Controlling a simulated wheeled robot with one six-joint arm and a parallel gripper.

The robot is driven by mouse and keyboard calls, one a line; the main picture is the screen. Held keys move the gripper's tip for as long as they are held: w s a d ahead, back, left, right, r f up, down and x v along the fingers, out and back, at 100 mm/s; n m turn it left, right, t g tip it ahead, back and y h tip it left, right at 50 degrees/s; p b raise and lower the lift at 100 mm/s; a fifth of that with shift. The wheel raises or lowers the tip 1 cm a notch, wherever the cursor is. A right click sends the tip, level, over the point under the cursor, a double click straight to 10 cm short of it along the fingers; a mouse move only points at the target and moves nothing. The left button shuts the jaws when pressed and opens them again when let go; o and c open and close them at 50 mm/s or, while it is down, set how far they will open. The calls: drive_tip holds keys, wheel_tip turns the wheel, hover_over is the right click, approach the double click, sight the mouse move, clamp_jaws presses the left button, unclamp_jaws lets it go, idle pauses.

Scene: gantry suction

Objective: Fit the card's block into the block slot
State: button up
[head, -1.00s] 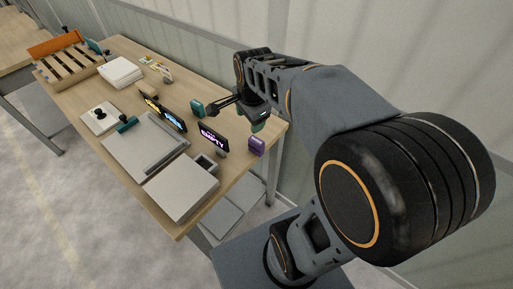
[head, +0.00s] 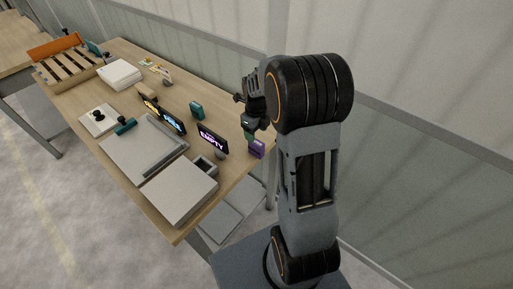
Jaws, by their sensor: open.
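Small blocks stand on the wooden table: a teal block (head: 197,110) behind the displays and a purple block (head: 257,149) near the right end. A small grey holder with a square opening (head: 205,164), seemingly the block slot, sits below a dark display reading "EMPTY" (head: 212,139). Its opening looks empty. My gripper (head: 240,98) is open, above the table's back right, to the right of the teal block and apart from it. It is small and partly hidden by my arm. A green patch (head: 249,138) shows below my wrist; I cannot tell what it is. Any card's marking is unreadable.
Two more lit displays (head: 173,122) stand mid-table. A grey tray (head: 135,155), a pale flat box (head: 180,190), a white stack (head: 119,74) and an orange-backed slatted rack (head: 65,60) also take up the table. A wall runs along the back.

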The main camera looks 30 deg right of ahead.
sight(257, 142)
drive_tip(key=shift+f+p, duration=0.75)
drive_tip(key=shift+f, duration=2.8)
drive_tip(key=c, duration=1.1)
